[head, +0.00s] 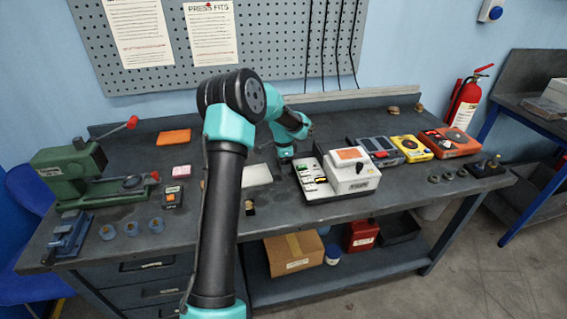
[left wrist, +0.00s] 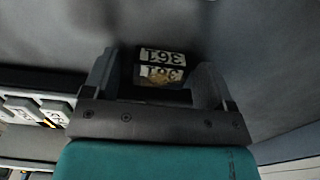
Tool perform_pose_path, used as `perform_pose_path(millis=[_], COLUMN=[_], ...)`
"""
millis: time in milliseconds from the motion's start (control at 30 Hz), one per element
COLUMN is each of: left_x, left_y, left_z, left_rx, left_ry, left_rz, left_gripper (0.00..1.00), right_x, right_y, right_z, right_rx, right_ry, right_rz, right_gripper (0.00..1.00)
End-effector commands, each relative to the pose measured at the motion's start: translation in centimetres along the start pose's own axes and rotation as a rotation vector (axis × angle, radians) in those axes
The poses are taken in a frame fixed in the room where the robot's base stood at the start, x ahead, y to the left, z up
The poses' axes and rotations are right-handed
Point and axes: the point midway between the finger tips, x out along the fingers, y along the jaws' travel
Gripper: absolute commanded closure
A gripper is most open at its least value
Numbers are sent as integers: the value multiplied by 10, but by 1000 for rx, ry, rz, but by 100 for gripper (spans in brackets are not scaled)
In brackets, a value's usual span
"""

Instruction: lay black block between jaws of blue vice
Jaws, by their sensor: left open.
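The small black block (head: 250,209) stands near the front edge of the bench, just right of my arm's upper link. In the left wrist view the block (left wrist: 162,56) shows white number labels and appears framed between the fingertips of my left gripper (left wrist: 160,78). The gripper is open, and its fingers do not visibly close on the block. In the head view the gripper end (head: 286,157) is small and partly hidden, behind and right of the block. The blue vice (head: 70,235) sits at the bench's front left corner. My right gripper is not in view.
A green press (head: 70,172) stands behind the vice, with several blue-grey round cups (head: 131,229) beside it. A white instrument (head: 350,175) stands right of the block. A pale plate (head: 257,175) lies behind it. Orange and yellow meters (head: 410,148) are farther right.

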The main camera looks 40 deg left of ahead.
Motion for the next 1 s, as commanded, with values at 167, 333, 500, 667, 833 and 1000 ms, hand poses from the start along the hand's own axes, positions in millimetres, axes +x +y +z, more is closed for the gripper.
perform_pose_path(millis=[167, 333, 500, 667, 833, 1000], left_x=[-7, -27, -58, -88, -113, -123], left_y=[0, 0, 0, -1, 0, 0], left_z=[0, 0, -1, 0, 0, 0], left_rx=[0, 0, 0, -1, 1, 1], left_ry=[1, 1, 3, 3, 1, 0], left_rz=[-1, -2, -4, -3, -2, 0], left_gripper=[22, 22, 22, 22, 22, 22], right_x=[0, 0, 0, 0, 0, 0], right_y=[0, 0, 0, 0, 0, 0], right_z=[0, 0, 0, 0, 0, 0], right_rx=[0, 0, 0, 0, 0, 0], right_ry=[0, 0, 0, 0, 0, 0], right_rz=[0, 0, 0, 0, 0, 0], right_gripper=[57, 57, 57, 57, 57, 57])
